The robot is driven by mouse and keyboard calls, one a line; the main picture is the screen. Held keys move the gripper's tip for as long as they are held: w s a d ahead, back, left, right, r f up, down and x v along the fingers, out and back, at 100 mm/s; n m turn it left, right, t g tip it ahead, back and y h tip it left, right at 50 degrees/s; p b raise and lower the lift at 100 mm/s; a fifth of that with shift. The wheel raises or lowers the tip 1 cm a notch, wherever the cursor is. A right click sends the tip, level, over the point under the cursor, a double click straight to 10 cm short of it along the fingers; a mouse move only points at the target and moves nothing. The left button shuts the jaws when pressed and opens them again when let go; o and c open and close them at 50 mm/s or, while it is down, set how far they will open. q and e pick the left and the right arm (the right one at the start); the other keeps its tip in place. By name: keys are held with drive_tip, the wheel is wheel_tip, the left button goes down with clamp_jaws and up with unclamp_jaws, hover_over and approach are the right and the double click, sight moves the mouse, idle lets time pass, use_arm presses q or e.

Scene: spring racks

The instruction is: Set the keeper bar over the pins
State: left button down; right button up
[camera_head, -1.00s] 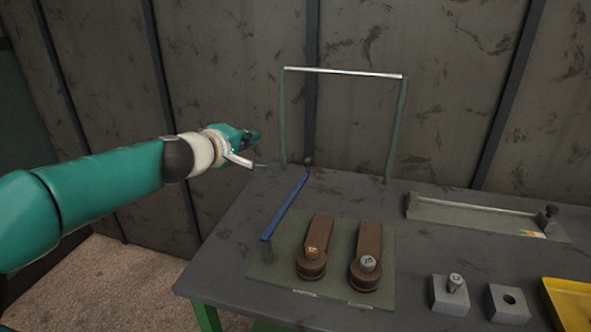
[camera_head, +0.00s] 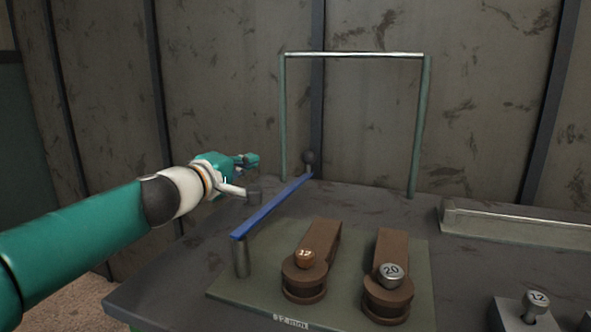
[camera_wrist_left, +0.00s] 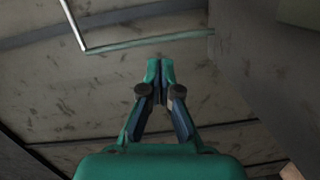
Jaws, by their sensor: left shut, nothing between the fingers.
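The blue keeper bar (camera_head: 272,206) lies along the left side of a green plate (camera_head: 250,284). Its near end is over a short grey post (camera_head: 241,258), and a dark round knob (camera_head: 310,158) is at its far end. It lies to the left of both pins. A copper-coloured pin (camera_head: 305,258) and a silver pin marked 20 (camera_head: 391,270) stand in the round ends of two brown arms. My left gripper (camera_head: 252,160) is left of the bar's far part, apart from it, shut and empty. Its closed fingers also show in the left wrist view (camera_wrist_left: 160,72). My right gripper is out of view.
A thin frame with a pale top rail (camera_head: 355,55) stands at the table's back. A grey tray-like fixture (camera_head: 515,222) lies at the right. A block with a pin marked 12 (camera_head: 537,300) is at the lower right. A dark wall closes the back.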

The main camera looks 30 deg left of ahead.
use_arm(q)
drive_tip(key=shift+d, duration=0.1)
drive_tip(key=w+d+f, duration=0.1)
drive_tip(key=w+d, duration=0.1)
drive_tip(key=w, duration=0.9)
drive_tip(key=shift+w+d+p, duration=0.15)
drive_tip(key=shift+d+p, duration=0.15)
drive_tip(key=shift+d, duration=0.05)
drive_tip(key=shift+f, duration=0.1)
